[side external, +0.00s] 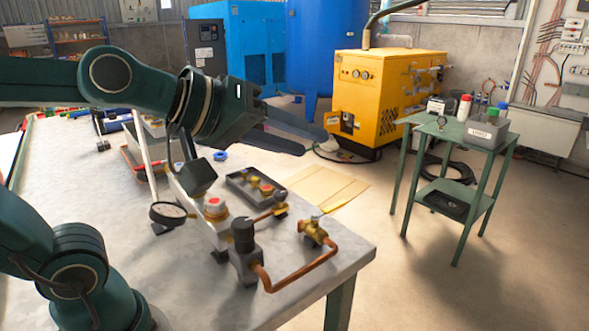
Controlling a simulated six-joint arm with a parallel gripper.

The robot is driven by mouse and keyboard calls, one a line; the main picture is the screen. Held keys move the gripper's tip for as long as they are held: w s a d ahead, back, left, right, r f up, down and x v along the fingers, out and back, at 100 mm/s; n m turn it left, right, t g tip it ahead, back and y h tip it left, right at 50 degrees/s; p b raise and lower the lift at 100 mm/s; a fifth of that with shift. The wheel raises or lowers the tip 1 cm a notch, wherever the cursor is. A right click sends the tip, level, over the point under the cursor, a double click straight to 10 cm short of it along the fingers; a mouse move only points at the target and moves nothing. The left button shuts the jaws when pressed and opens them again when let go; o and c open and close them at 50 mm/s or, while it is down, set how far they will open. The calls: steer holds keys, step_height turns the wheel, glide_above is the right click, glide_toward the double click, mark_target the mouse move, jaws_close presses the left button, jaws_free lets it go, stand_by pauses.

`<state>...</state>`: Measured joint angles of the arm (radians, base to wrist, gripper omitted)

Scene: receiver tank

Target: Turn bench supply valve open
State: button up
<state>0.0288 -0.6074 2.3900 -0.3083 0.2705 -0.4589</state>
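A small brass valve (313,231) sits near the front right corner of the grey workbench (330,262), with a copper pipe (300,279) running from it. The pipe curves back to a grey block with a black round knob (243,229). Another small brass fitting (280,208) stands just behind. I cannot tell which one is the bench supply valve, nor how its handle is turned. My gripper (314,144) is above and behind these fittings, pointing right. Its two dark fingers are apart, with nothing seen between them.
A white block with a red-topped knob (214,206) and a round gauge (170,213) stand left of the fittings. A dark tray (238,186) with small parts and a tan sheet (328,187) lie behind. A green side table (460,132) and yellow machine (385,90) stand beyond.

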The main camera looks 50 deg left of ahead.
steer(key=w+a+r+n+t+y, duration=0.25)
steer(key=w+r+n, duration=0.25)
steer(key=w+n, duration=0.45)
steer(key=n+y, duration=0.7)
steer(key=n, duration=0.2)
glide_above(336, 209)
steer(key=s+d, duration=0.2)
steer(key=d, duration=0.2)
step_height(336, 209, down, 5)
steer(key=s+d+f+y, duration=0.1)
steer(key=f, duration=0.6)
steer(key=s+d+f+g+y, duration=0.1)
steer(key=s+f+y, duration=0.1)
steer(key=f, duration=0.6)
steer(key=s+d+f+n+g+y, duration=0.1)
steer(key=s+f+y, duration=0.1)
steer(key=f, duration=0.6)
steer(key=shift+s+d+f+g, duration=0.1)
steer(key=shift+s+d+g, duration=0.05)
steer(key=shift+s+g, duration=0.1)
steer(key=shift+f, duration=0.1)
steer(key=x, duration=1.1)
steer(key=shift+w, duration=0.35)
jaws_close()
